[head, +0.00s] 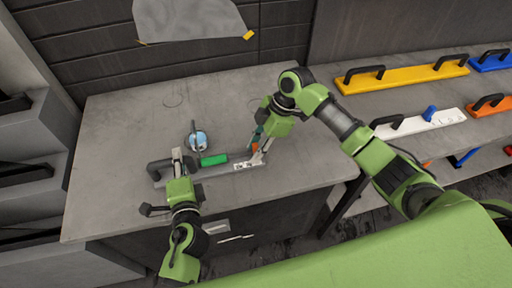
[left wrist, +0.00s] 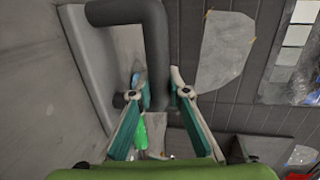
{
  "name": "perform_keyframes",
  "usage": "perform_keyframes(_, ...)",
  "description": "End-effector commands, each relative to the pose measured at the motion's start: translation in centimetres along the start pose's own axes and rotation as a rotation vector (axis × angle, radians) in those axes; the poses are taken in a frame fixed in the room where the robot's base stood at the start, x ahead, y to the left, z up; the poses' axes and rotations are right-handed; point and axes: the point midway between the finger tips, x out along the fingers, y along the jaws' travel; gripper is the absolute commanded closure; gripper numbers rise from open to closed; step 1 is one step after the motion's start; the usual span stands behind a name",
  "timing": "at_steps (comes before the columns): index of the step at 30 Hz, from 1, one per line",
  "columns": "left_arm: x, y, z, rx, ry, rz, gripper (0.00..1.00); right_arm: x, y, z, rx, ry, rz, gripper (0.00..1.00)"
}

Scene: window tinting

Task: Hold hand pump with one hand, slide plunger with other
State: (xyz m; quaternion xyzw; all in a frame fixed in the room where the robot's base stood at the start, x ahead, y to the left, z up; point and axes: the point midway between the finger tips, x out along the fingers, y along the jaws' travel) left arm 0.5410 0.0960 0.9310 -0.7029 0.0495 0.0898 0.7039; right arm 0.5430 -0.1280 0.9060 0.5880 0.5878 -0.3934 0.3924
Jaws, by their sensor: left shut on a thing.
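The hand pump lies on the grey table as a long grey bar (head: 215,173) with a black handle (head: 158,172) at its left end. A green part (head: 214,160) sits along its middle, and a pale label shows near its right end. My left gripper (head: 184,160) is shut on the black handle. In the left wrist view the dark bent handle (left wrist: 155,45) runs down between the teal fingers. My right gripper (head: 258,152) is at the bar's right end, beside a small orange part (head: 254,147). Whether its fingers touch anything is unclear.
A small blue and white container (head: 198,141) stands just behind the bar. The table (head: 120,115) is clear at the back and far left. A shelf on the right holds yellow (head: 400,78), white (head: 420,124), blue and orange handled bars. A grey sheet (head: 190,18) hangs on the wall.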

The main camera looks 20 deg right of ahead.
Motion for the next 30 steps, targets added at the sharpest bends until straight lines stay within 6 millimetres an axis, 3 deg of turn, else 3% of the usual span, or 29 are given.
perform_keyframes(9,0.0,-0.3,-0.1,-0.002,0.003,-0.005,1.00,1.1,0.0,-2.9,-0.002,0.003,-0.001,1.00)
perform_keyframes(17,0.0,-0.2,-0.2,-0.003,0.004,-0.004,1.00,1.1,0.0,-3.0,-0.003,0.004,-0.002,1.00)
perform_keyframes(18,0.0,-0.2,-0.2,-0.003,0.004,-0.004,1.00,1.1,0.0,-3.0,-0.003,0.004,-0.002,0.63)
perform_keyframes(19,0.0,-0.2,-0.2,-0.003,0.004,-0.004,1.00,1.1,0.0,-3.0,-0.002,0.004,-0.002,0.56)
perform_keyframes(30,0.0,-0.2,-0.1,-0.003,0.002,-0.004,1.00,0.9,0.0,-2.8,-0.001,0.001,0.000,0.56)
